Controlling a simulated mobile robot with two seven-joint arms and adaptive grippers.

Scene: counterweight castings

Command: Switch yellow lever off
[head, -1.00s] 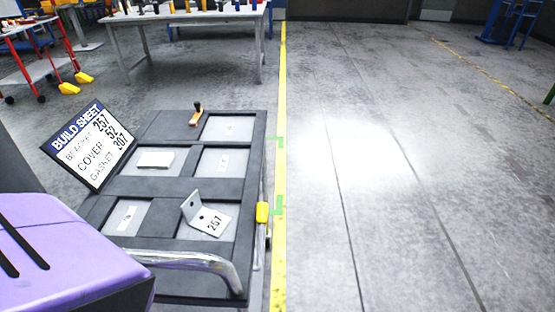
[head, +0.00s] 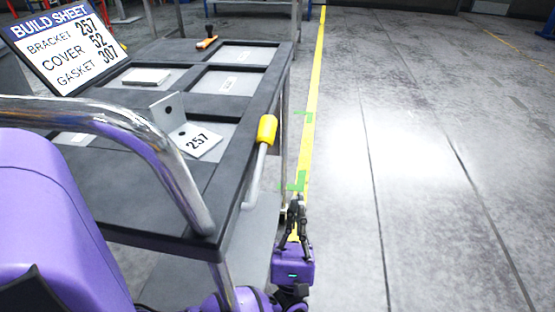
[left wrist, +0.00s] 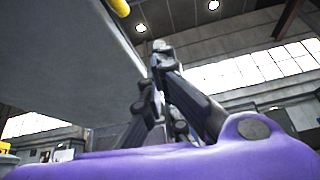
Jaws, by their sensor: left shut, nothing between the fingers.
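The yellow lever is a yellow grip (head: 267,129) on a grey metal rod (head: 254,178) at the right side of the cart. The rod slants down and to the left from the grip. The yellow grip also shows at the top of the left wrist view (left wrist: 120,7). My left gripper (head: 297,204) is shut and empty, pointing up, below and to the right of the lever, apart from it. In the left wrist view its fingers (left wrist: 158,65) are close together under the cart's edge. My right gripper is not in view.
The cart (head: 130,195) has a chrome handle (head: 150,135) in front. On its top are a bracket marked 257 (head: 197,141), a build sheet (head: 66,45) and a stamp-like tool (head: 207,41). Open floor (head: 420,210) lies to the right, past a yellow line (head: 317,85).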

